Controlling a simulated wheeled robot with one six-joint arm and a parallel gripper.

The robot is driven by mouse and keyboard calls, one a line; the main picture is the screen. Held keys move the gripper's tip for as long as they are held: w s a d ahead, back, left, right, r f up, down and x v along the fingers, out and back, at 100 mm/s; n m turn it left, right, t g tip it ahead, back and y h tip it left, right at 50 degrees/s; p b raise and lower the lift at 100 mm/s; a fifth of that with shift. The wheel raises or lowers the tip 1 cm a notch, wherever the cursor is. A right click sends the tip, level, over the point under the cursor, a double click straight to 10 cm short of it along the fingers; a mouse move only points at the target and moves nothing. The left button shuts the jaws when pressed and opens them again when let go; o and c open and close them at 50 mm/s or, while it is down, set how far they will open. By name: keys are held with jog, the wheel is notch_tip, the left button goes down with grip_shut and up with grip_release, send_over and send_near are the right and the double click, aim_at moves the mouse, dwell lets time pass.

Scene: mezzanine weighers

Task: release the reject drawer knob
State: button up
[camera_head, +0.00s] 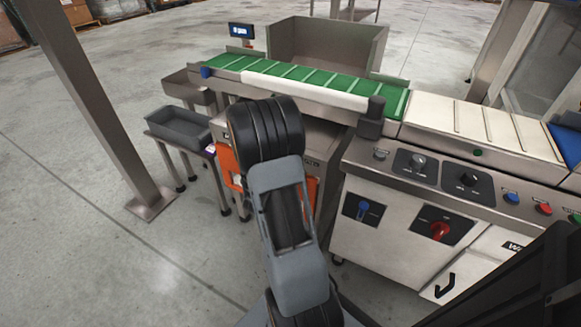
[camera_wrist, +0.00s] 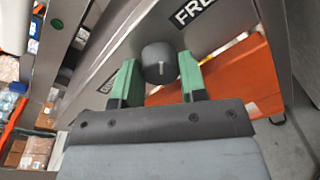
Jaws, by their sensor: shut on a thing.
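In the wrist view, my gripper (camera_wrist: 159,70) has its two green fingers on either side of a round dark grey knob (camera_wrist: 159,57), shut on it. The knob sits on the grey metal front (camera_wrist: 125,45) of a drawer or panel that carries partly cut-off lettering. An orange surface (camera_wrist: 225,73) lies just below and beside the fingers. In the head view my arm hides the gripper and the knob. Orange parts (camera_head: 226,164) show beside my arm, under the green belt.
A green belt (camera_head: 300,77) runs above, with a steel bin (camera_head: 330,48) behind it. A control panel (camera_head: 430,178) with dials and buttons stands to the right. A grey tray (camera_head: 180,126) on a stand and a steel post (camera_head: 95,110) are at left. The front-left floor is clear.

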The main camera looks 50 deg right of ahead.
jog(key=o, duration=0.6)
jog(key=shift+o, duration=0.2)
jog(key=shift+a, duration=0.15)
jog(key=p+v, duration=0.9)
jog(key=v, duration=0.4)
jog(key=shift+a, duration=0.35)
jog(key=shift+f, duration=0.1)
